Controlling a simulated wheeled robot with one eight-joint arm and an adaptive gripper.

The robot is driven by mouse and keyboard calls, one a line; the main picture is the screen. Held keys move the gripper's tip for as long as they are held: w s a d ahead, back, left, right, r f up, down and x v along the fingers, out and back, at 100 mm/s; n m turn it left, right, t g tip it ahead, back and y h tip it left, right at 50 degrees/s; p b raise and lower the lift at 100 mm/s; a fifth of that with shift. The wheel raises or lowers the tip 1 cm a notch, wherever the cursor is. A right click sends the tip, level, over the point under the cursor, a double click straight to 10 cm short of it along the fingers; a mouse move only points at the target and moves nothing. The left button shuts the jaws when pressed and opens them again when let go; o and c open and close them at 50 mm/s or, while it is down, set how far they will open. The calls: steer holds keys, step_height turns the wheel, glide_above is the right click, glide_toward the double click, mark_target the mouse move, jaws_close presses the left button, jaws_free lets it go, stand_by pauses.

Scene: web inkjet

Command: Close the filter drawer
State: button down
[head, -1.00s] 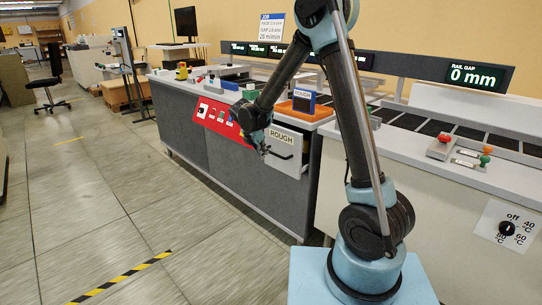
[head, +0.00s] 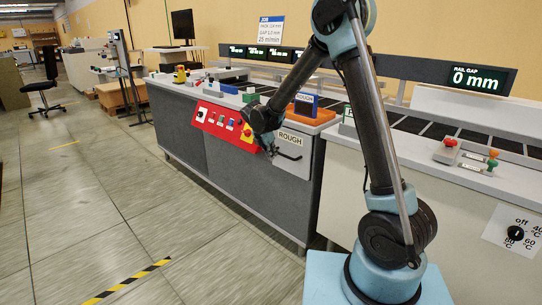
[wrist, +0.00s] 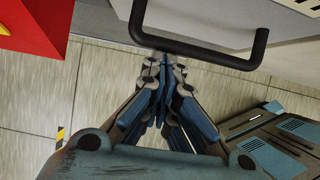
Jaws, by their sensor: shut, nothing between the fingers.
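The filter drawer (head: 302,165) has a white front labelled ROUGH and a dark handle (head: 289,156). In the head view its front looks flush or nearly flush with the grey cabinet; a small gap cannot be ruled out. My gripper (head: 271,150) is at the left side of the drawer front, near the handle. In the wrist view the black handle (wrist: 205,52) crosses above the fingers, and the pale drawer front (wrist: 205,15) is behind it. My gripper (wrist: 164,65) is shut and empty, its tips close to the handle; I cannot tell if they touch.
A red control panel (head: 224,123) with buttons is left of the drawer; its corner shows in the wrist view (wrist: 35,22). A white machine (head: 400,182) stands right. The floor in front is clear.

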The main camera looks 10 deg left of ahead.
steer(key=shift+w+d, duration=0.25)
steer(key=s+a+r, duration=0.5)
steer(key=s+r, duration=0.2)
steer(key=r, duration=0.1)
steer(key=s+d+r+m+g, duration=0.1)
steer(key=s+d+r+m, duration=0.2)
steer(key=d, duration=0.7)
steer(key=s+d+r+m, duration=0.25)
steer(key=d+m, duration=0.35)
steer(key=d, duration=0.4)
steer(key=s+d+r+m+g, duration=0.1)
steer(key=s+d+m, duration=0.3)
steer(key=d, duration=0.5)
steer(key=s+d+f+m+y, duration=0.1)
steer(key=s+d+f+m, duration=0.3)
steer(key=s+d+m, duration=0.3)
steer(key=s+d+f+m+y, duration=0.1)
steer(key=s+d+f+m, duration=0.4)
steer(key=s, duration=0.8)
steer(key=d+m, duration=0.2)
steer(key=m, duration=0.2)
steer(key=shift+s+d+f+y, duration=0.25)
steer(key=shift+s+d+y, duration=0.05)
steer(key=shift+s+y, duration=0.1)
